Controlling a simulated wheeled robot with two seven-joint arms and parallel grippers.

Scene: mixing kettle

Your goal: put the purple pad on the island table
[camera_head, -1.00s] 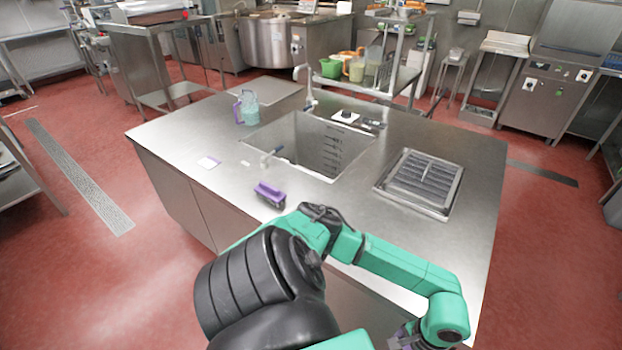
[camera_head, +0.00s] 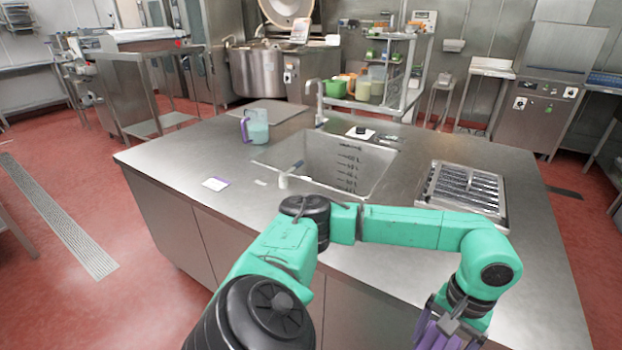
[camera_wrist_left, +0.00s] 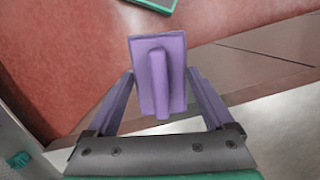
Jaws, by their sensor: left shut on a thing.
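The purple pad (camera_wrist_left: 174,72) is a flat rectangular plate with a raised bar handle, seen in the left wrist view. My left gripper (camera_wrist_left: 160,88) is shut on it, with a finger at either side. In the head view my left gripper (camera_head: 438,335) is at the lower right, in front of the island's near side and lower than its top. The pad cannot be told clearly from the purple fingers there. The island table (camera_head: 190,155) has a steel top and fills the middle of the head view. My right gripper is not in view.
The top's left part is mostly clear.

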